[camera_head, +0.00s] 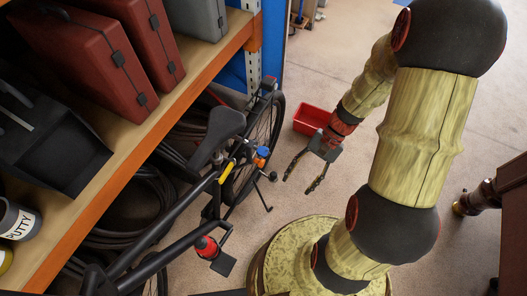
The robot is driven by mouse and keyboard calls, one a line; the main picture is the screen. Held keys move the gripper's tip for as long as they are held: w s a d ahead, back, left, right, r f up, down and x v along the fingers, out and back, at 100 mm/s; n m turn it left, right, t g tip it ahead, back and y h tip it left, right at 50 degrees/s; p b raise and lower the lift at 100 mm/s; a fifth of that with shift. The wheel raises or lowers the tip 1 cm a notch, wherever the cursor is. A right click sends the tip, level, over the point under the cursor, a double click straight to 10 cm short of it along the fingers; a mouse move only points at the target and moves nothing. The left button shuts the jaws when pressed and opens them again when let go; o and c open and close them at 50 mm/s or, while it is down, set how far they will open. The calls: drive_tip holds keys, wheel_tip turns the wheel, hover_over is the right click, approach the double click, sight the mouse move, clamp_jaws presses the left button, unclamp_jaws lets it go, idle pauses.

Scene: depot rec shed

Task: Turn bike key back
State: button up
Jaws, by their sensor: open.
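A black bicycle (178,213) leans in the lower left beside the shelf, its rear wheel toward the top of the picture. A small blue piece with orange (261,154) sits on it near the rear wheel, and may be the lock or key; it is too small to tell. A yellow piece (226,171) is on the frame below the saddle. My gripper (299,185) is open and empty, pointing down, to the right of the blue piece and apart from it.
An orange-edged shelf (197,81) with red cases (92,58) overhangs the bicycle's left side. A red bin (312,118) stands on the floor behind my gripper. A dark wooden furniture leg (478,199) is at right. The floor between is mostly clear.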

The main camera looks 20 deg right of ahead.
drive_tip(key=w+a+f+m+t+y, duration=0.2)
drive_tip(key=a+f+m+y, duration=0.3)
drive_tip(key=f, duration=0.4)
drive_tip(key=m+t+b, duration=0.1)
drive_tip(key=m+t, duration=1.1)
drive_tip(key=t, duration=0.2)
approach(264, 151)
drive_tip(key=x, duration=0.3)
drive_tip(key=shift+y, duration=0.4)
drive_tip(key=shift+f+b+x, duration=0.15)
drive_tip(key=shift+b+x, duration=0.35)
drive_tip(key=shift+x, duration=1.3)
drive_tip(key=shift+f+b+x, duration=0.1)
drive_tip(key=shift+b+x, duration=0.4)
drive_tip(key=shift+x, duration=1.3)
drive_tip(key=c, duration=0.4)
drive_tip(key=c, duration=0.7)
drive_tip(key=shift+c, duration=0.5)
